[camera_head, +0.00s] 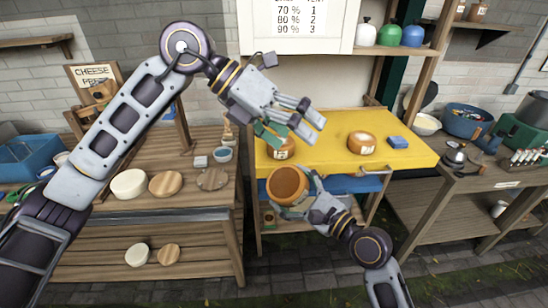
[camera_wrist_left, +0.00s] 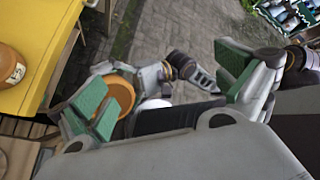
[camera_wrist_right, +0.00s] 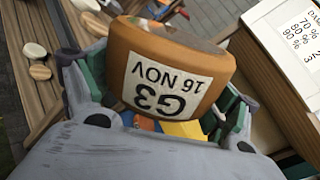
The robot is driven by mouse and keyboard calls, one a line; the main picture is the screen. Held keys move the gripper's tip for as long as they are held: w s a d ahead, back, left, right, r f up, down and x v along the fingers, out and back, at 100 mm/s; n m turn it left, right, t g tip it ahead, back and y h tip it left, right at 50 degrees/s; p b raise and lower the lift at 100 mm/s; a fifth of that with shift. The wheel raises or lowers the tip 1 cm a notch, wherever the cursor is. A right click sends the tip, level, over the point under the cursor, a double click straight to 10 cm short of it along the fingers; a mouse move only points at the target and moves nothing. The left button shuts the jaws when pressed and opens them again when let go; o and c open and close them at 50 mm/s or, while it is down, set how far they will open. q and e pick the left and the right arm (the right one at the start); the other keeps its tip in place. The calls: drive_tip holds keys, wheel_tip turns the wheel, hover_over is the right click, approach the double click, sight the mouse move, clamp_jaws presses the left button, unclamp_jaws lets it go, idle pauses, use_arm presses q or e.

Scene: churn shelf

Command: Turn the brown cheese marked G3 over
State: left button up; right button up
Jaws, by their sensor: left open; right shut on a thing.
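The brown cheese marked G3 (camera_wrist_right: 175,70) is held in my right gripper (camera_wrist_right: 160,100), whose fingers sit on either side of it. Its white label reads "G3 16 NOV" and appears upside down in the right wrist view. In the head view the cheese (camera_head: 287,184) hangs in the air in front of the yellow shelf, a flat round face toward the camera. My left gripper (camera_head: 290,126) is open and empty, above and behind the cheese, over the yellow board. In the left wrist view the cheese (camera_wrist_left: 121,93) shows partly behind one green finger pad.
The yellow board (camera_head: 330,122) bears a labelled cheese (camera_head: 361,143), another cheese (camera_head: 284,151) close below my left gripper, and a blue block (camera_head: 397,142). A wooden table (camera_head: 150,215) with pale and brown rounds stands left. A rack with pots (camera_head: 462,118) stands right.

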sight(285, 180)
use_arm(q)
drive_tip(key=w+a+f+t+y, duration=0.1)
drive_tip(key=a+f+t+y, duration=0.3)
drive_tip(key=f+y, duration=0.2)
drive_tip(key=shift+w+f+n, duration=0.2)
drive_tip(key=shift+n, duration=0.1)
drive_tip(key=shift+d+f, duration=0.1)
drive_tip(key=shift+f, duration=0.05)
drive_tip(key=shift+w+x, duration=0.2)
drive_tip(key=shift+x, duration=5.65)
drive_tip(key=c, duration=0.9)
drive_tip(key=shift+c, duration=1.1)
use_arm(e)
drive_tip(key=o, duration=1.1)
